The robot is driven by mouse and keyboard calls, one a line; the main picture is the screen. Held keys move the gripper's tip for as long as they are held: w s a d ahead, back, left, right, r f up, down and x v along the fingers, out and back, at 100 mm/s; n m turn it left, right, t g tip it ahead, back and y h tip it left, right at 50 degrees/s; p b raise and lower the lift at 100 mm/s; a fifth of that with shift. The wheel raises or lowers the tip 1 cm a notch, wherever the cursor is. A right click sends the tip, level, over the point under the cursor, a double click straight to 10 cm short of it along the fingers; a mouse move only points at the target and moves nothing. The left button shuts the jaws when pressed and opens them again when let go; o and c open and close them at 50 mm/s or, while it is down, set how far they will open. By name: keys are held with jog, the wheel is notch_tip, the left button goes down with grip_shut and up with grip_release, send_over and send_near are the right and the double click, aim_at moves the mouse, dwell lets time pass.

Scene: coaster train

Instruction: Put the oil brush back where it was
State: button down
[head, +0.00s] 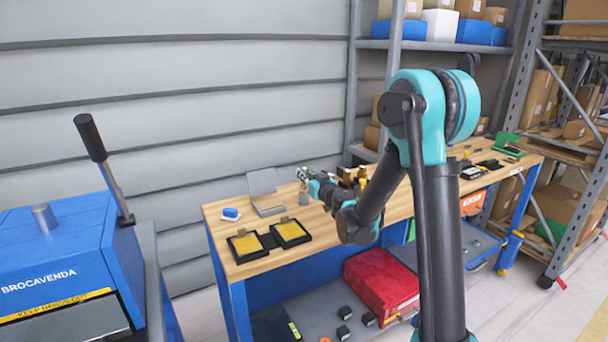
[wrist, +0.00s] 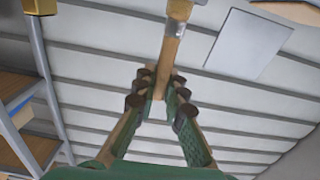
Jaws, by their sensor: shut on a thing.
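The oil brush (wrist: 168,65) has a wooden handle and a metal collar, and its head runs out of the top of the wrist view. My gripper (wrist: 159,100) is shut on the handle, with its green fingers on both sides of it. In the head view my gripper (head: 304,176) is over the far left part of the wooden workbench (head: 232,262), just right of an open grey box (head: 268,204). The brush is too small there to make out its tilt or whether it touches anything.
Two black trays with yellow pads (head: 246,245) (head: 290,232) lie at the bench's near left, by a small blue object (head: 231,214). Brass-coloured items stand right of my gripper. A blue machine with a lever (head: 90,138) is at left. A red case (head: 381,283) sits below.

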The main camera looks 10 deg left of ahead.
jog(key=c, duration=1.6)
grip_release()
jog(key=shift+f, duration=0.1)
